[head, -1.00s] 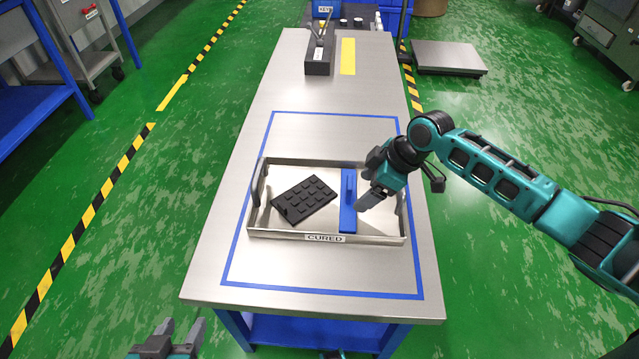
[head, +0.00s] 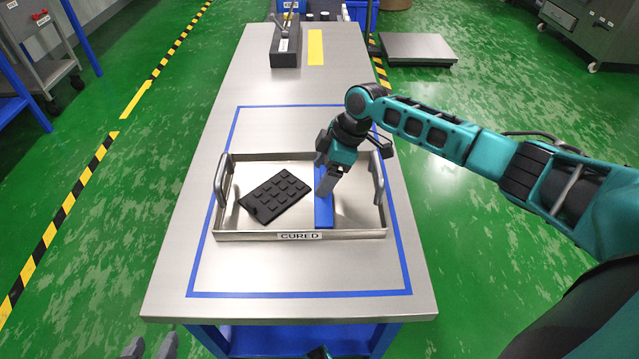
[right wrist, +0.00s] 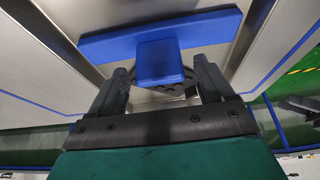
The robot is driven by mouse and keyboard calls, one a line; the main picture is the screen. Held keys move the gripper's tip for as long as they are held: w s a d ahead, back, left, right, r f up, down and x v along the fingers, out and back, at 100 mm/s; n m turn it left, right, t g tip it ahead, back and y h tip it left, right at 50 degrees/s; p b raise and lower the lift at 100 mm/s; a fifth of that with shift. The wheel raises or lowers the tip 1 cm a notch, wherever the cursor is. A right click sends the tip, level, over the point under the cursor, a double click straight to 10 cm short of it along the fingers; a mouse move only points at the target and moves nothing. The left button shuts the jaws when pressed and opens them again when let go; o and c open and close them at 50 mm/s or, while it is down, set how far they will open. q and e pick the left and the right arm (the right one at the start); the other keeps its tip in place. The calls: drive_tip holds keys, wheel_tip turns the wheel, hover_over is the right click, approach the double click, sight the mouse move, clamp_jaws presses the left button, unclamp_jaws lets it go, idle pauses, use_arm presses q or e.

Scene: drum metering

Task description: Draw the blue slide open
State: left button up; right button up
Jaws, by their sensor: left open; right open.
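The blue slide (head: 324,212) is a flat blue bar lying in the metal tray marked CURED (head: 250,236), right of the black mould plate (head: 275,196). In the right wrist view the bar (right wrist: 105,45) runs across the top, and its raised blue handle (right wrist: 160,62) stands between my fingers. My right gripper (head: 326,182) is open over the slide, with one finger on each side of the handle (right wrist: 162,76); a firm touch cannot be seen. My left gripper (head: 152,348) is open and empty at the bottom left edge, away from the tray.
The tray has raised walls and a grey handle at each end. It sits inside a blue outline on the steel table (head: 185,270). A dark block (head: 285,50) and a yellow strip (head: 315,47) lie at the far end. The table between is clear.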

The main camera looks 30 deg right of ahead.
drive_tip(key=shift+w+a+f, duration=0.1)
drive_tip(key=shift+a+f, duration=0.15)
drive_tip(key=shift+f, duration=0.45)
drive_tip(key=shift+w+a+f, duration=0.15)
drive_tip(key=shift+f, duration=0.25)
use_arm(q)
drive_tip(key=shift+w+d, duration=0.15)
drive_tip(key=shift+d, duration=0.3)
use_arm(e)
drive_tip(key=shift+c, duration=0.5)
drive_tip(key=c, duration=1.3)
drive_tip(key=s+d, duration=0.1)
drive_tip(key=d+p, duration=0.1)
drive_tip(key=d, duration=0.1)
drive_tip(key=s+d+p, duration=0.1)
drive_tip(key=d, duration=0.1)
drive_tip(key=shift+s+d, duration=0.15)
drive_tip(key=shift+s, duration=0.2)
drive_tip(key=shift+c, duration=0.2)
drive_tip(key=shift+s+d+p, duration=0.1)
drive_tip(key=shift+d+p, duration=0.15)
drive_tip(key=shift+p, duration=0.05)
use_arm(q)
drive_tip(key=shift+a+r, duration=0.5)
drive_tip(key=shift+a, duration=0.15)
